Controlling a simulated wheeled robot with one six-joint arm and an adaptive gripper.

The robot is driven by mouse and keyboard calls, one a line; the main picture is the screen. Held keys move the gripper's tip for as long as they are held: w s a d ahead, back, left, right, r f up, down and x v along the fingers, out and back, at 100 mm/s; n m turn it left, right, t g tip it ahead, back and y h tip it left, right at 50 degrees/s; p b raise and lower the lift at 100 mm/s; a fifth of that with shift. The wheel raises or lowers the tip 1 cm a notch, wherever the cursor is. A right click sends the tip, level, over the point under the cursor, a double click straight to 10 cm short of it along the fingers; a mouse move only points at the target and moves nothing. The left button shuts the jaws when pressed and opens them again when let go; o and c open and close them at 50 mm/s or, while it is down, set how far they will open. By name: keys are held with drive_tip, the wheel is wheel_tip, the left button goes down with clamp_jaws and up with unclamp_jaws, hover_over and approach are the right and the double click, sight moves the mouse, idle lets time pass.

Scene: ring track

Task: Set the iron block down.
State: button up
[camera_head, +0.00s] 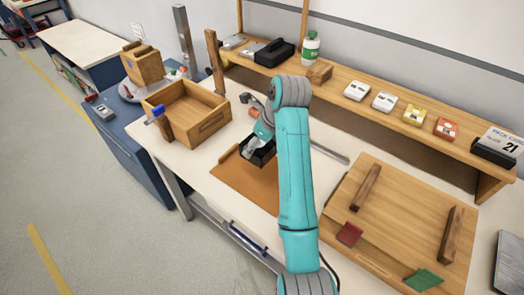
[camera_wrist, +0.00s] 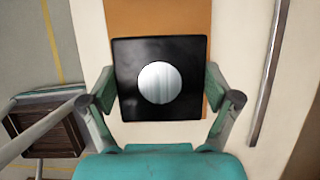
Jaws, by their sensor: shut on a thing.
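The iron block looks like a black square piece (camera_wrist: 130,60) with a pale round disc in its middle in the wrist view. My gripper (camera_wrist: 160,92) has one finger on each side of it and is shut on it. In the head view the dark block (camera_head: 261,155) is under my gripper (camera_head: 259,143), partly hidden by it. It is over the far part of a brown-orange mat (camera_head: 240,178) on the pale bench. I cannot tell whether its underside touches the mat.
An open wooden box (camera_head: 188,112) stands left of the mat. A wooden board (camera_head: 405,215) with two bars lies to the right. A grey metal strip (camera_head: 330,149) lies behind my arm. A raised wooden shelf (camera_head: 380,85) with small boxes runs along the back. The mat's near part is bare.

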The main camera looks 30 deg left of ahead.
drive_tip(key=shift+f, duration=4.45)
drive_tip(key=shift+f, duration=0.15)
drive_tip(key=o, duration=1.6)
drive_tip(key=shift+f, duration=0.1)
drive_tip(key=shift+c, duration=0.2)
